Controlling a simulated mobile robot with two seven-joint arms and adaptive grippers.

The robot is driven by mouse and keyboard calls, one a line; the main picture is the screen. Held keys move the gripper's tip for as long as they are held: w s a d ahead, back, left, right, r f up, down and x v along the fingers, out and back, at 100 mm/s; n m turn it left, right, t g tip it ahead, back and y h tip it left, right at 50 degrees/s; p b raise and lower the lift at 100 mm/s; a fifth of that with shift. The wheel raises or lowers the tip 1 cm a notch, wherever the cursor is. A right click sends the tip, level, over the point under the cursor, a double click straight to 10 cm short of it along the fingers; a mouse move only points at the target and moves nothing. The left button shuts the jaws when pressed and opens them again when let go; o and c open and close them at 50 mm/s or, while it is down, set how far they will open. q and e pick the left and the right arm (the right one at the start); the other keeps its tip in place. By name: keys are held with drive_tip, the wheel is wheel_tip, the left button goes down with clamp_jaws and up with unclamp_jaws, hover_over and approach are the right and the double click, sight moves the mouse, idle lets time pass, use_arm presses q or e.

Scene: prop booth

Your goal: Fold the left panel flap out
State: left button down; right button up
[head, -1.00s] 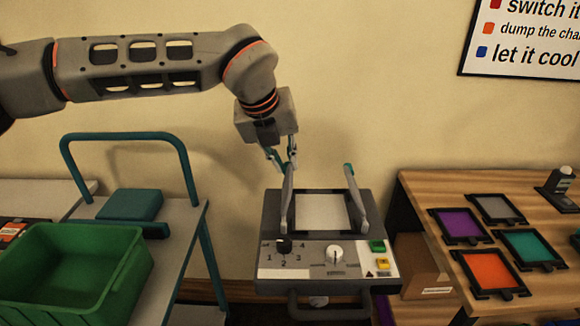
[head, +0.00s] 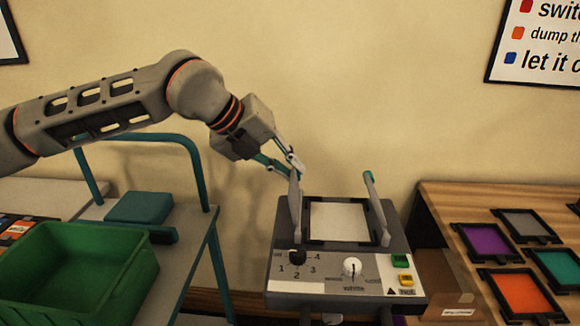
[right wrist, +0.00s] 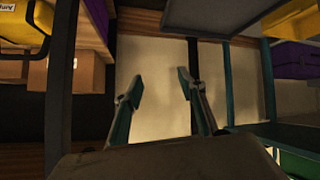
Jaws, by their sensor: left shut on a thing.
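The grey device (head: 285,235) has a pale square in its top and a front panel with knobs and buttons. Its left panel flap (head: 296,212) stands nearly upright along the left edge of the square. Its right flap (head: 377,210), with a teal tip, stands on the other side, leaning slightly. My left gripper (head: 293,167) reaches in from the upper left and is shut on the top end of the left flap; the fingers hide that tip. My right gripper (right wrist: 158,86) shows only in the right wrist view, with its fingers apart and nothing between them.
A green crate (head: 75,270) and a teal block (head: 139,207) are on a cart with a teal handle at left. A wooden table (head: 450,200) at right carries several coloured framed panels. A cardboard box (head: 443,285) is beside the device.

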use_arm(q)
drive_tip(key=shift+r, duration=0.1)
drive_tip(key=c, duration=2)
unclamp_jaws()
drive_tip(key=v, duration=1.2)
